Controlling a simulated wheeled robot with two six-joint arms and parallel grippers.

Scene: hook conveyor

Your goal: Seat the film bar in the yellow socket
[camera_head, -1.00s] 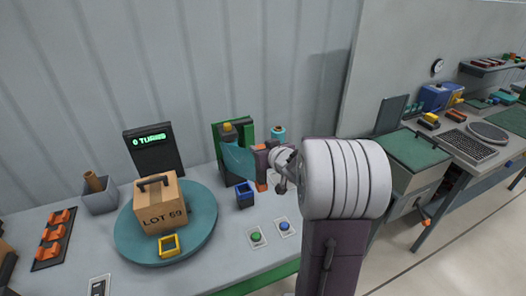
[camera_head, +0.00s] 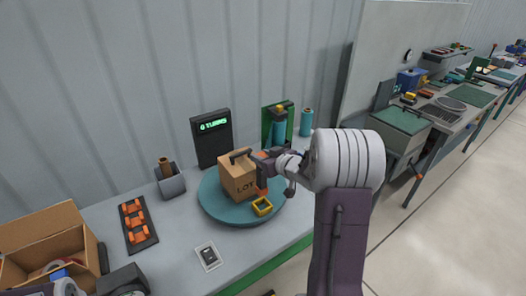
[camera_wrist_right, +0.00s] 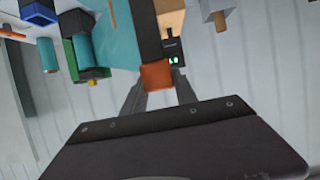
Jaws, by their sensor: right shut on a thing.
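My right gripper (camera_head: 266,170) is at the right side of the cardboard box on the turntable. It is shut on the film bar, a dark bar with orange ends. In the right wrist view the bar (camera_wrist_right: 147,35) runs up from the fingers, with its orange end (camera_wrist_right: 157,76) between them. A teal sheet beside it looks like film (camera_wrist_right: 122,32). The yellow socket (camera_head: 262,207), a small square frame, sits on the turntable in front of the box, below the gripper and apart from it. The gripper hides part of the box. My left gripper is not clearly seen.
The teal turntable (camera_head: 229,216) carries the box (camera_head: 236,181). A rack of orange clips (camera_head: 136,222) and an open carton (camera_head: 45,243) are left.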

